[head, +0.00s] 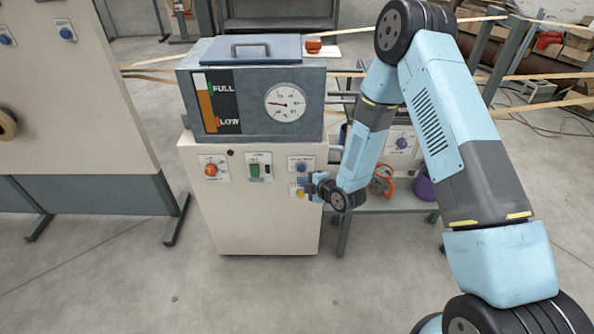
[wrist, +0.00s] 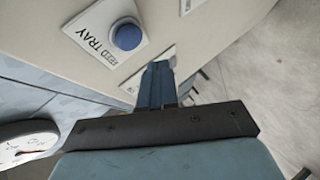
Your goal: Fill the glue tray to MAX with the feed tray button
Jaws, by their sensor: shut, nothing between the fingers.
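A round blue button on a white plate lettered FEED TRAY (wrist: 126,36) shows in the wrist view, above and left of my fingers. A blue button (head: 301,166) sits at the right of the cream cabinet's front panel in the head view; its lettering is too small to read there. My gripper (head: 308,187) is shut and empty, just below that button, by a small plate with yellow on it. My shut fingers (wrist: 158,80) partly cover a pale plate in the wrist view. They look apart from the FEED TRAY button. I cannot make out a glue tray or MAX mark.
The grey tank (head: 262,122) on the cabinet (head: 262,222) carries a FULL/LOW level strip (head: 206,108) and a round dial (head: 285,103). A red knob (head: 210,170) and green switch (head: 255,169) sit left of the button. The floor in front is clear.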

